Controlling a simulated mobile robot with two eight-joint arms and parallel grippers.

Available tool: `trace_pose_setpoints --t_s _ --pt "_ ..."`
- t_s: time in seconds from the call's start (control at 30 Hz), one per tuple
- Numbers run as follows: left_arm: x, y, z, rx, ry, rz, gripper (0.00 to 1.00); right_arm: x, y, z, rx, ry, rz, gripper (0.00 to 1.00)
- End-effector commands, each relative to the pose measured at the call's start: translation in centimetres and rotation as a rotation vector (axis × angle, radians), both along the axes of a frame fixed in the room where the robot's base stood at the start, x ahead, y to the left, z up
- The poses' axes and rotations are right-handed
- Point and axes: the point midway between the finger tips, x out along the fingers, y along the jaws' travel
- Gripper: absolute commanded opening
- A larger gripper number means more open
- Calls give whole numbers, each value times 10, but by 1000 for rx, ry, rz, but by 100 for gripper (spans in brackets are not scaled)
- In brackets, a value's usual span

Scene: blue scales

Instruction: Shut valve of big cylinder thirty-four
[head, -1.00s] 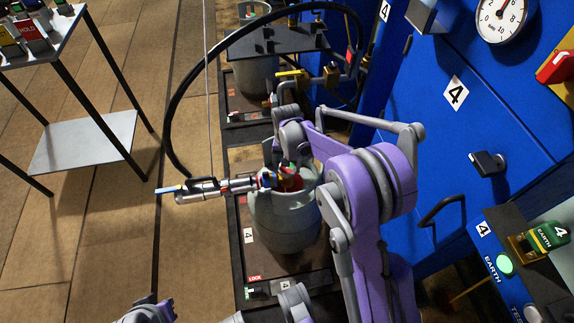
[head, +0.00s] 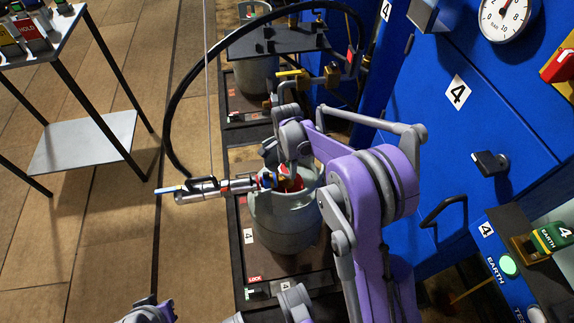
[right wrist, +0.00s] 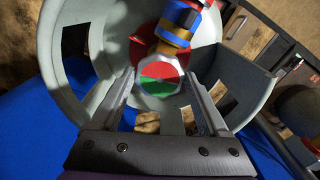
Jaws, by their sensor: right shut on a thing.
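The big grey cylinder (head: 283,228) stands upright on a dark base plate in the middle of the head view. Its number cannot be read. In the right wrist view its valve knob (right wrist: 160,78), with a red and green face, sits inside the grey collar (right wrist: 65,50). My right gripper (right wrist: 160,92) reaches into the collar, one finger on each side of the knob, and is shut on it. In the head view my right gripper (head: 284,174) is partly hidden by my arm. Part of my left gripper (head: 148,311) shows at the bottom edge; its jaws are unclear.
A metal hose fitting (head: 203,189) sticks out left from the valve. A black hose (head: 172,110) arches behind. Another cylinder (head: 255,78) stands at the back. A blue cabinet (head: 440,140) with a gauge (head: 504,18) is close on the right.

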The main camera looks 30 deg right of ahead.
Motion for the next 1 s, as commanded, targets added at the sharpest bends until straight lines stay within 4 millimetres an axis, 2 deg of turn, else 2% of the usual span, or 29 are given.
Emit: trace_pose_setpoints --t_s 0.37,0.87,0.9,1.0 --pt "0 0 -1 0 0 0 0 1 -1 0 -1 -1 -136 23" --pt "0 0 -1 0 0 0 0 1 -1 1 -1 -1 -150 23" --pt "0 0 -1 0 0 0 0 1 -1 0 -1 -1 -150 86" --pt "0 0 -1 0 0 0 0 1 0 0 -1 -1 -150 100"
